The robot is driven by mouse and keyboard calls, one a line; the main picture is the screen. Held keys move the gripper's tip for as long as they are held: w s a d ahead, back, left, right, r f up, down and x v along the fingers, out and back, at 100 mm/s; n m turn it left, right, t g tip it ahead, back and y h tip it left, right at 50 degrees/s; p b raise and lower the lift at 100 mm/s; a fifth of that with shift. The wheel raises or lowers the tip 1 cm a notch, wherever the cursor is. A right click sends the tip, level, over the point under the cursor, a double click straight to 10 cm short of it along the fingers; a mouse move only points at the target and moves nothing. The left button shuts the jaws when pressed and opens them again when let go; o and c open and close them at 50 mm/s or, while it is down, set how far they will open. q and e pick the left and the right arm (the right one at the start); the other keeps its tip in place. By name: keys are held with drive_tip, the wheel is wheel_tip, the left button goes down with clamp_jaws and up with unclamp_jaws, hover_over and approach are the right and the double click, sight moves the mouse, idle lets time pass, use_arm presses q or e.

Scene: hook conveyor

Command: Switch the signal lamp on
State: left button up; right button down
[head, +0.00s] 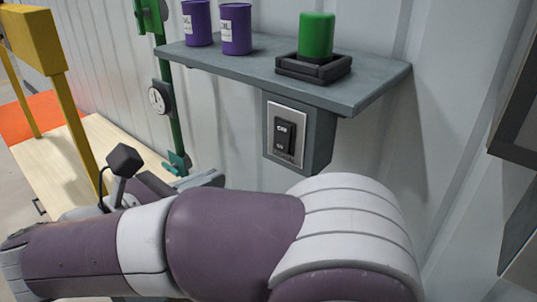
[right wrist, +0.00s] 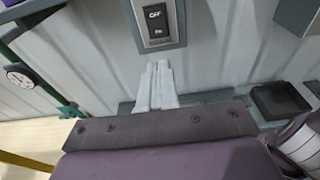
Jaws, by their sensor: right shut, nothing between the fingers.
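The signal lamp (head: 316,35) is a green cylinder in a square black base on the shelf; I see no clear glow. The switch (head: 285,137) is a black rocker in a pale plate on a grey box under the shelf. In the right wrist view the switch (right wrist: 156,22) shows OFF on its upper part and a smaller label below. My right gripper (right wrist: 158,66) is shut and empty, its pale fingertips appearing just below the switch plate; contact cannot be told. In the head view my arm hides most of this gripper. My left gripper is not in view.
The grey shelf (head: 375,80) juts out above the switch and holds two purple cans (head: 236,29). A green pipe (head: 163,60) with a round gauge (head: 159,98) runs down the wall at left. A yellow frame (head: 70,110) stands by a wooden surface (head: 45,160).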

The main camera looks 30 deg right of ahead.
drive_tip(key=d+f+b, duration=0.2)
drive_tip(key=b, duration=0.4)
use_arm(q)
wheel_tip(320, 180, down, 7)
use_arm(e)
drive_tip(key=p, duration=0.2)
approach(281, 149)
drive_tip(key=p+x, duration=0.1)
drive_tip(key=x, duration=0.1)
drive_tip(key=p+x, duration=0.1)
drive_tip(key=x, duration=0.1)
drive_tip(key=p+x, duration=0.1)
drive_tip(key=x, duration=0.1)
drive_tip(key=shift+r+p, duration=0.35)
drive_tip(key=shift+p, duration=0.05)
drive_tip(key=shift+w+d+f, duration=0.2)
drive_tip(key=shift+d+f, duration=0.1)
drive_tip(key=shift+d, duration=0.05)
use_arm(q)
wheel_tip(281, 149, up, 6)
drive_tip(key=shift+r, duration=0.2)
use_arm(e)
drive_tip(key=shift+f, duration=0.1)
